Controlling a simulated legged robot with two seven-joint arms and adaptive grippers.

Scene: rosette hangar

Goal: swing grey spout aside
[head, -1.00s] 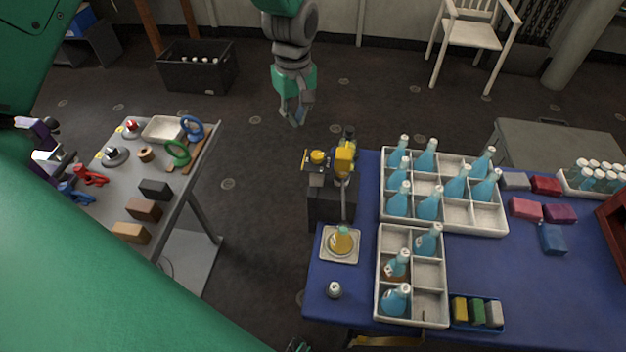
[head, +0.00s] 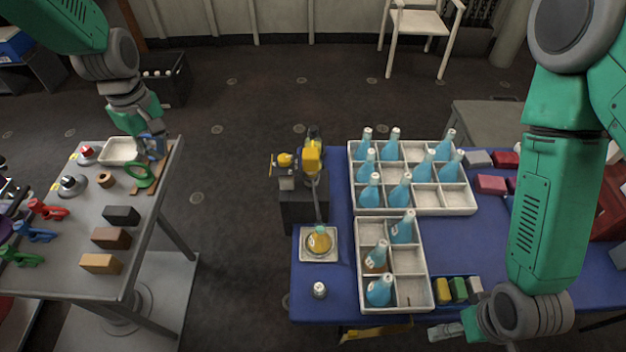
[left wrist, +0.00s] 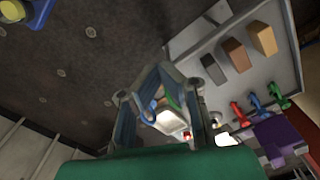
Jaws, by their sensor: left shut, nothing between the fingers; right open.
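The grey spout (head: 318,202) is a thin pipe hanging from the yellow-topped dispenser (head: 309,160) on a dark block at the blue table's left edge. Its lower end is over or close behind a yellow bottle (head: 319,240) on a small white tray (head: 305,253); contact cannot be told. My left gripper (head: 153,146) is shut and empty, far left of the spout, above the blue and green rings at the grey table's far corner. Its fingers also show in the left wrist view (left wrist: 160,85). My right gripper (head: 445,330) is open at the blue table's front edge.
White crates (head: 421,277) of blue bottles stand right of the spout. A white-capped item (head: 319,290) is in front of the tray. A floor gap separates the grey table (head: 72,248) from the blue table. My right arm hides part of the blue table's right side.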

